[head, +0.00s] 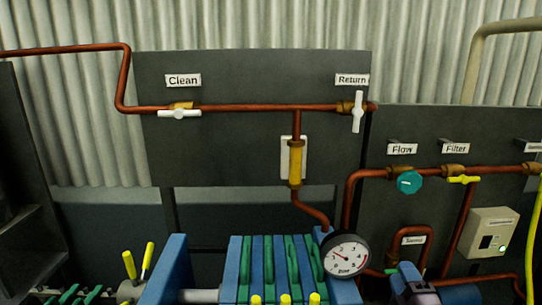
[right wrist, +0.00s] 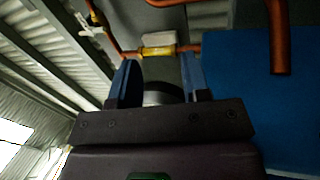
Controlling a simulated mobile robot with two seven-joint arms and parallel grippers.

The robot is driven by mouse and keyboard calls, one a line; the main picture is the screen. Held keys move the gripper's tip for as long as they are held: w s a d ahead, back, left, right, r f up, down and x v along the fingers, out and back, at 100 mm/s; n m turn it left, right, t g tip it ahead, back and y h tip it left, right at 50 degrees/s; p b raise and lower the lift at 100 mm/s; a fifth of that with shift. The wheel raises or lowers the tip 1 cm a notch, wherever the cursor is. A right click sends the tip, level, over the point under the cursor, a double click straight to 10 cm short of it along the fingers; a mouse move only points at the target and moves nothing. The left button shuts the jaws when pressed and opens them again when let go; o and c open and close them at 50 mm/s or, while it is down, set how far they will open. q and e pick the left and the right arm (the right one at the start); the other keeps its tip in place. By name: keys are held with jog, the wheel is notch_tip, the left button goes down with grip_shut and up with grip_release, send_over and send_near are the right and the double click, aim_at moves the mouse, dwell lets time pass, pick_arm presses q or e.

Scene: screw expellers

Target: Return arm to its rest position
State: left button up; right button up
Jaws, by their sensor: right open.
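My right gripper (right wrist: 159,60) shows in the right wrist view, its two blue-grey fingers apart with nothing held between them. In the head view, a small dark and blue-grey part at the bottom right appears to be my right gripper (head: 408,283), partly cut off by the lower edge. It is just right of the pressure gauge (head: 346,256). In the right wrist view the yellow sight glass (right wrist: 158,52) shows beyond the fingertips, at a distance I cannot judge. My left arm and gripper are not in view.
Copper pipes (head: 240,107) run along dark panels, with a white Clean valve (head: 180,113), white Return valve (head: 358,111), teal Flow valve (head: 409,182) and yellow Filter valve (head: 463,179). Blue and green press plates (head: 233,270) stand below. A beige control box (head: 487,233) is at right.

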jog(key=s+a+f+m+g+h, duration=0.1)
jog(key=s+f+m+g, duration=0.8)
jog(key=s+f+m, duration=0.7)
jog(key=s+f, duration=0.7)
jog(key=s, duration=0.1)
jog(key=shift+a+f+b, duration=0.2)
jog(key=shift+a+b, duration=0.15)
jog(key=shift+a, duration=0.05)
jog(key=shift+w, duration=0.1)
